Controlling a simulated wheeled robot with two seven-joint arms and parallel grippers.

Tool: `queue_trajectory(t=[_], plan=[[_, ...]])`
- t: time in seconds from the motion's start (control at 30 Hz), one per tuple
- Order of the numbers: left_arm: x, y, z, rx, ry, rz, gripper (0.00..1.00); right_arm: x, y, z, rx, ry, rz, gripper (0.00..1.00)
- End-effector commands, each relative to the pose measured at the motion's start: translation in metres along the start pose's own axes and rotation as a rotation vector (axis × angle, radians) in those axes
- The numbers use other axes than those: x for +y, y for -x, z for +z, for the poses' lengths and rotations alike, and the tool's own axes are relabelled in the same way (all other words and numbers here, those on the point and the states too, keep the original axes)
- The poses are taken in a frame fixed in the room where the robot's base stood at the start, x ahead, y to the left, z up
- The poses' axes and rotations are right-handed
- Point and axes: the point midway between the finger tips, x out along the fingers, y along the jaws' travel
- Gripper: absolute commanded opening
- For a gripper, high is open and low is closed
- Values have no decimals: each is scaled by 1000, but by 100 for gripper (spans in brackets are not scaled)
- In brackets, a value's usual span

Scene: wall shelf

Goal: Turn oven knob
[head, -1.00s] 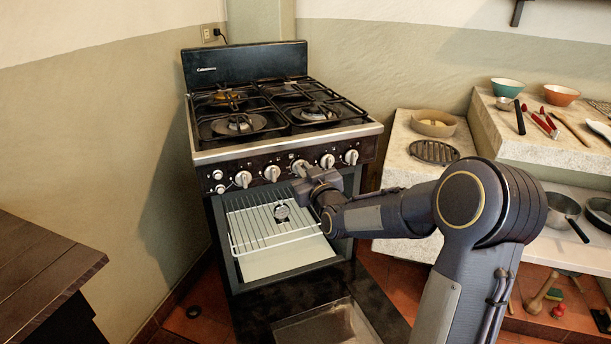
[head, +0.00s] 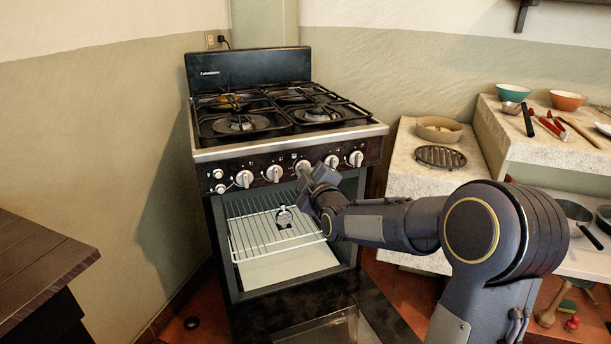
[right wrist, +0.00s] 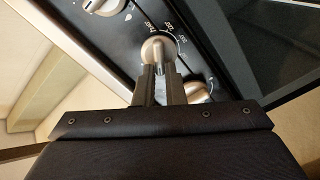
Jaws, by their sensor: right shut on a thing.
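The black and steel stove (head: 262,155) has a row of round silver knobs on its front panel. My right gripper (head: 309,174) is at the oven knob (head: 301,165), right of the panel's middle, and partly covers it. In the right wrist view the oven knob (right wrist: 157,50) has printed markings around it. The two fingers of my right gripper (right wrist: 159,80) are shut on its raised grip. The oven door lies open below, showing a wire rack (head: 270,228). My left gripper is not in view.
Neighbouring knobs (head: 331,161) sit close on both sides of the held one. A stone counter (head: 410,180) with bowls, a round grate (head: 440,156) and utensils is at the right. A dark wooden table (head: 40,258) is at the left.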

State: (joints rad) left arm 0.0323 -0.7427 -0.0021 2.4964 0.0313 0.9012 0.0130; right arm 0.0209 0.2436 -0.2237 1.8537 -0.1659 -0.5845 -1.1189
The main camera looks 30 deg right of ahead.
Motion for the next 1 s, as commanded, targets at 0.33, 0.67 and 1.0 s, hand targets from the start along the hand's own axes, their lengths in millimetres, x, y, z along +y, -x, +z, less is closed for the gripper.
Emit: queue_trajectory(t=[0.33, 0.67, 1.0], plan=[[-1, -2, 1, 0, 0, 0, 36, -2, 0, 1, -2, 74, -2, 0], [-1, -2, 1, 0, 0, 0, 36, -2, 0, 1, -1, 78, -2, 0], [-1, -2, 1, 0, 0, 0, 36, -1, 0, 0, -1, 77, -1, 32]])
